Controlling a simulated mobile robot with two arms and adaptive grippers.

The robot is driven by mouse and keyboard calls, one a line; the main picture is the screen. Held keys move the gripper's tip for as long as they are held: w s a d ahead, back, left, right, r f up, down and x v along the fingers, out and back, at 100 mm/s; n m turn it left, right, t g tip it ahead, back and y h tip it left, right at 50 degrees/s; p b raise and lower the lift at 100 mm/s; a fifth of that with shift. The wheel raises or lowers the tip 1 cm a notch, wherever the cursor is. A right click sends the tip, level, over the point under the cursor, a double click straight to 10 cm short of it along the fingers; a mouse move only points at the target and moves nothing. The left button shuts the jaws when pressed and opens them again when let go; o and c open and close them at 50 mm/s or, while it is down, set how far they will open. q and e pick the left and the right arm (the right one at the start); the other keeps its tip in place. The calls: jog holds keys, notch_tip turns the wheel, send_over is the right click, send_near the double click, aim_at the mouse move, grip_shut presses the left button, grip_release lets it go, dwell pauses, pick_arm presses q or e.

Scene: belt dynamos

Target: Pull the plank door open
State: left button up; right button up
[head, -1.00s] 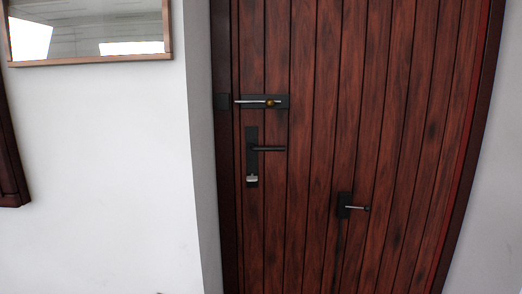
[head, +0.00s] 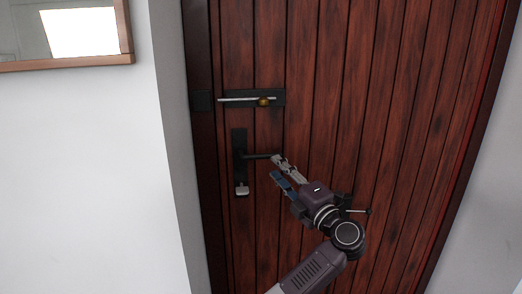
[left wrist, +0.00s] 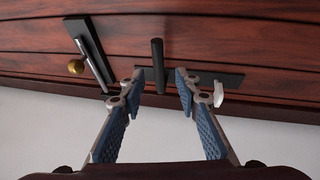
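The dark red plank door (head: 400,100) stands shut in its frame. A black lever handle (head: 258,156) sticks out to the right from a tall black plate near the door's left edge. My left gripper (head: 277,168) is open at the lever's free end. In the left wrist view the lever (left wrist: 157,60) shows between the two spread blue-padded fingers (left wrist: 157,84), with a gap on each side. A slide bolt with a brass knob (head: 264,101) sits above the lever. A small silver turn piece (head: 241,190) sits at the plate's lower end. My right gripper is not in view.
The bolt's black keeper (head: 201,101) is on the frame. White wall (head: 80,180) and a wood-framed pane (head: 70,66) are at the left.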

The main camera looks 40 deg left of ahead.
aim_at(267, 158)
pick_arm(q)
jog(key=p+x, duration=0.2)
jog(key=x, duration=0.5)
jog(key=shift+r, duration=0.1)
jog(key=shift+a+p, duration=0.2)
jog(key=shift+p, duration=0.1)
grip_shut()
